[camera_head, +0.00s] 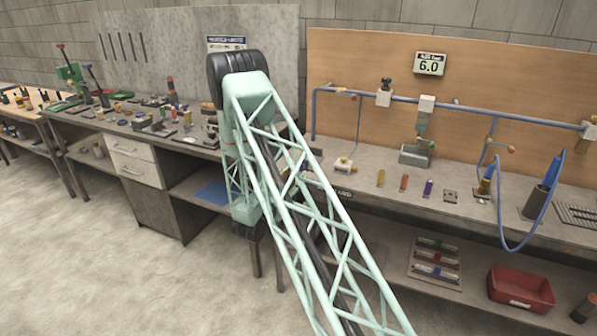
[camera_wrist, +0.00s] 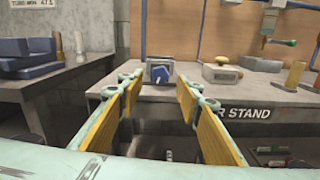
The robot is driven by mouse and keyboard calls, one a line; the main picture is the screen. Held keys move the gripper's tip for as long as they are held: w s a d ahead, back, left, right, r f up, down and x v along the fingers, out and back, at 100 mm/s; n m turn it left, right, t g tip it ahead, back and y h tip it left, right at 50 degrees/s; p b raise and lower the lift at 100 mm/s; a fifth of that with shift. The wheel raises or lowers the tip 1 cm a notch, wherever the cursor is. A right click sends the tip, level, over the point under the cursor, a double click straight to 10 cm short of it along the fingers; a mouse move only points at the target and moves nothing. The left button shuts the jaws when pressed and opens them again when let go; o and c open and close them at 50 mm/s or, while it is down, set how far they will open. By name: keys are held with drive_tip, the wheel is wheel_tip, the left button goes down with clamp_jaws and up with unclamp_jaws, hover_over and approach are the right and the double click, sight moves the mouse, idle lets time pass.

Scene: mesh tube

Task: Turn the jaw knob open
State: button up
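In the wrist view a small grey block with a blue knob (camera_wrist: 160,74) sits at the front edge of the bench; I take it for the jaw knob. The knob looks tilted, but its exact setting is too small to read. My gripper (camera_wrist: 157,86) is open, its two yellow-padded fingers spread wide. The block shows in the gap between the fingertips, beyond them and apart from them. Nothing is between the pads. In the head view my arm's green lattice hides the gripper and the blue knob.
A pale block with a yellow knob (camera_wrist: 222,72) stands right of the blue knob; it also shows in the head view (camera_head: 345,164). Several coloured cylinders, such as a purple one (camera_head: 428,188), stand farther right. A grey side bench (camera_wrist: 50,85) with blue-grey blocks is at left.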

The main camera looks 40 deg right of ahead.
drive_tip(key=shift+x, duration=2.35)
drive_tip(key=c, duration=0.8)
drive_tip(key=shift+c, duration=0.2)
drive_tip(key=shift+n, duration=0.5)
drive_tip(key=shift+r+n+p, duration=0.1)
drive_tip(key=shift+n+p, duration=0.3)
drive_tip(key=shift+n, duration=0.8)
drive_tip(key=shift+n+p, duration=0.4)
drive_tip(key=shift+n, duration=1)
